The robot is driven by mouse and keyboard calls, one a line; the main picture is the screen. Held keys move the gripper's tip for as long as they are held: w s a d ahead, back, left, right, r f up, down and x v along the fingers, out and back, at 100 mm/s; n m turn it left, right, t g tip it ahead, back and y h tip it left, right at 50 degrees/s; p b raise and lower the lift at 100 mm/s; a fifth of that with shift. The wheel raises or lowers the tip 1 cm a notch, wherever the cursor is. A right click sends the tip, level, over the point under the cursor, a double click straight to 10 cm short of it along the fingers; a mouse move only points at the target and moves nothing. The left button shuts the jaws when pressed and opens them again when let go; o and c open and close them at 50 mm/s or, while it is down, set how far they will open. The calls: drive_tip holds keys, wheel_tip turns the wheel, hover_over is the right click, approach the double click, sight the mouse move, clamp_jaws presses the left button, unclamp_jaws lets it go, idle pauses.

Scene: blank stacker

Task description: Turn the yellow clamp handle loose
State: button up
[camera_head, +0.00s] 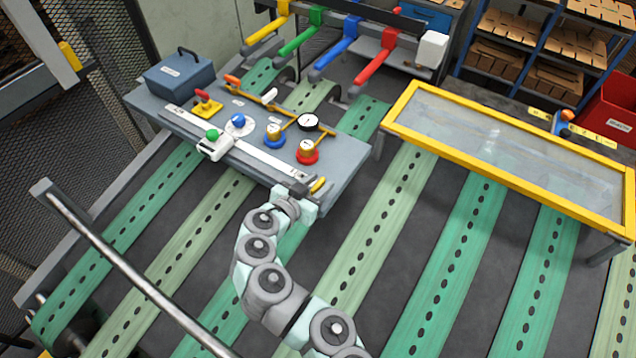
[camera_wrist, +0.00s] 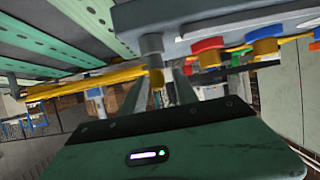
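The yellow clamp handle (camera_head: 318,185) is at the right front end of the white scale rail on the grey control panel (camera_head: 345,172). In the wrist view a short yellow piece (camera_wrist: 157,79), which looks like this handle, shows below a grey post (camera_wrist: 151,45). My gripper (camera_head: 303,190) is at the panel's front right corner, right beside the handle. In the wrist view its two dark fingers (camera_wrist: 158,90) stand apart, with the yellow piece seen in the gap between them. Whether either finger touches it cannot be told.
The panel also carries a green knob (camera_head: 213,134), blue and red valves (camera_head: 307,156), a gauge (camera_head: 308,122) and a blue-grey box (camera_head: 180,75). A yellow-framed glass tray (camera_head: 395,118) stands to the right. Green perforated belts (camera_head: 385,215) run below. A metal rail (camera_head: 130,268) crosses the front left.

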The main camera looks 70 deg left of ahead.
drive_tip(key=shift+c, duration=0.2)
clamp_jaws()
